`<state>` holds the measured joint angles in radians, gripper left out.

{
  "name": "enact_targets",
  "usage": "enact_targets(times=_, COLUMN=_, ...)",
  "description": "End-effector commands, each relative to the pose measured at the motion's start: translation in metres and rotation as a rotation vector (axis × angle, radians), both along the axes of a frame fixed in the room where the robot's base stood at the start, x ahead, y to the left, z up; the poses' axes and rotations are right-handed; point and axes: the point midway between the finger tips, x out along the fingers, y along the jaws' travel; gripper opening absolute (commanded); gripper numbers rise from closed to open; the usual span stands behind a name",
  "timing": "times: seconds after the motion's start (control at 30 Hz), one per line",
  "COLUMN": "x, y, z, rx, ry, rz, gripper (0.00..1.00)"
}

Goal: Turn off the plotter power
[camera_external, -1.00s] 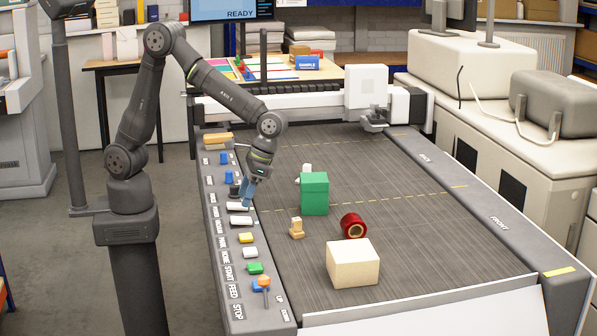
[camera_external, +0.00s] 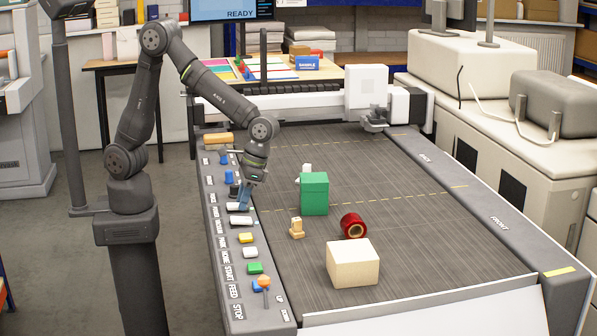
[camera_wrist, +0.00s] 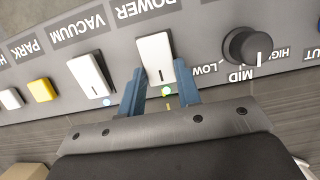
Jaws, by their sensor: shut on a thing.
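The power switch (camera_wrist: 155,58) is a white rocker under the label POWER on the grey control panel (camera_wrist: 120,48) in the wrist view. In the external view, my gripper (camera_external: 243,198) reaches down to the panel strip (camera_external: 212,225) along the plotter's left edge. The fingers partly hide the switch there.
In the wrist view, the white vacuum switch (camera_wrist: 88,75) and yellow park button (camera_wrist: 41,90) lie left; a dark knob (camera_wrist: 243,45) stands close right. On the plotter bed are a green box (camera_external: 314,195), red roll (camera_external: 351,226), cream block (camera_external: 353,264) and small wooden piece (camera_external: 297,228).

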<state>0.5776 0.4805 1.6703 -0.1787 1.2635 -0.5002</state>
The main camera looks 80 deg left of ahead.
Motion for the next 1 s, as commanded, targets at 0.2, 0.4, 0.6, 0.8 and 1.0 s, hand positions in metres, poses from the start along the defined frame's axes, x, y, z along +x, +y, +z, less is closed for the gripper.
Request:
enact_targets(times=0.2, x=-0.0065, y=0.0001, z=0.0029, rx=0.000, ry=-0.173, rz=-0.002, gripper=0.08)
enact_targets(times=0.4, x=-0.0075, y=0.0002, z=0.0036, rx=0.000, ry=-0.251, rz=-0.001, gripper=0.08)
enact_targets(times=0.6, x=-0.0071, y=0.0002, z=0.0037, rx=-0.001, ry=-0.255, rz=0.000, gripper=0.08)
enact_targets(times=0.8, x=-0.0071, y=0.0001, z=0.0037, rx=-0.001, ry=-0.254, rz=0.000, gripper=0.52)
enact_targets(times=1.0, x=-0.0072, y=0.0001, z=0.0037, rx=-0.001, ry=-0.254, rz=0.000, gripper=0.53)
